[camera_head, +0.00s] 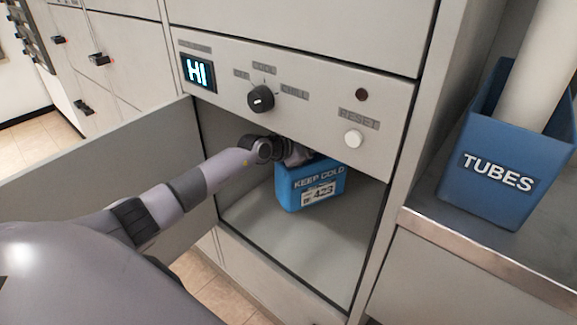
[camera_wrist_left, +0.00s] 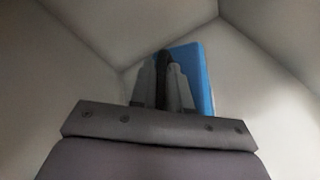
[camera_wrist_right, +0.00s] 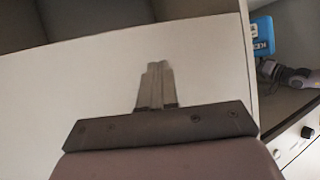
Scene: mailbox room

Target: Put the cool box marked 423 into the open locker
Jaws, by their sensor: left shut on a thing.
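The blue cool box (camera_head: 311,184), labelled KEEP COLD with a tag reading 423, is inside the open locker (camera_head: 262,222), towards its back. It looks upright and on or just above the locker floor; I cannot tell which. My left gripper (camera_head: 297,156) reaches into the locker and is shut on the top of the box. In the left wrist view the fingers (camera_wrist_left: 163,82) close on a dark part in front of the blue box (camera_wrist_left: 195,72). My right gripper (camera_wrist_right: 157,85) has its fingers together with nothing between them. The box also shows in the right wrist view (camera_wrist_right: 262,38).
The locker door (camera_head: 120,170) stands open to the left. Above the opening is a panel with a HI display (camera_head: 198,72), a black knob (camera_head: 260,98) and a RESET button (camera_head: 352,139). A blue TUBES bin (camera_head: 497,165) stands on a counter (camera_head: 470,247) at right.

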